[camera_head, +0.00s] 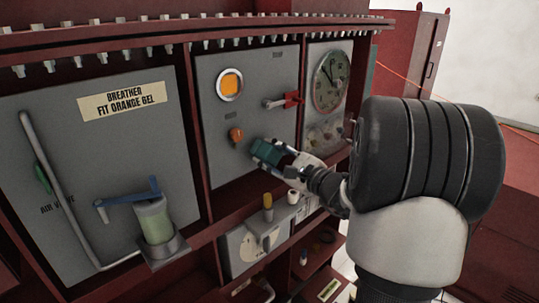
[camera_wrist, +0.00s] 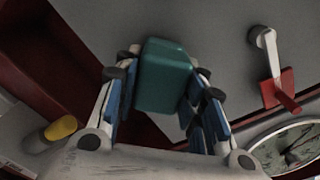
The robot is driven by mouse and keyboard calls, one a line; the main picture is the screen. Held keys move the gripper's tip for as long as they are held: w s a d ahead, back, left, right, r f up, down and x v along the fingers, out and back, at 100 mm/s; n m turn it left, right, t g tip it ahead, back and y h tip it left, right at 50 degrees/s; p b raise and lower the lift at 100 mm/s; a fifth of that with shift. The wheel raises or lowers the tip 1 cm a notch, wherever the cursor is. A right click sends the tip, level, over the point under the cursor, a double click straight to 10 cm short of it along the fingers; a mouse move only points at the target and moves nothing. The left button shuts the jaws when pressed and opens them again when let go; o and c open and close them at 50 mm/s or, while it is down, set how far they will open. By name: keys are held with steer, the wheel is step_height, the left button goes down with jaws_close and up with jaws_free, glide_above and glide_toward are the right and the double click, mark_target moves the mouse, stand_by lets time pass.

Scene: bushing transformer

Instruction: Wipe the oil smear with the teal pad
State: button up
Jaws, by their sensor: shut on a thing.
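My gripper (camera_head: 275,156) is shut on the teal pad (camera_head: 267,151) in front of the middle grey panel (camera_head: 225,172). In the wrist view the teal pad (camera_wrist: 164,76) sits between the two blue-lined fingers of my gripper (camera_wrist: 160,92), and its far end points at the grey panel. I cannot tell whether the pad touches the panel. No oil smear can be made out in either view; the pad and gripper hide part of the panel.
An orange knob (camera_head: 236,135), a round orange window (camera_head: 230,84) and a red-handled lever (camera_head: 284,101) are on the middle panel. A dial gauge (camera_head: 331,81) is at right. A yellow-capped item (camera_head: 267,207) and a white roll (camera_head: 293,197) stand on the ledge below.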

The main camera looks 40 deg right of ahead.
steer(key=shift+s+d, duration=0.2)
steer(key=shift+s, duration=1.15)
steer(key=shift+s+d, duration=0.15)
steer(key=shift+s, duration=1.15)
steer(key=s, duration=0.3)
steer(key=shift+d, duration=0.25)
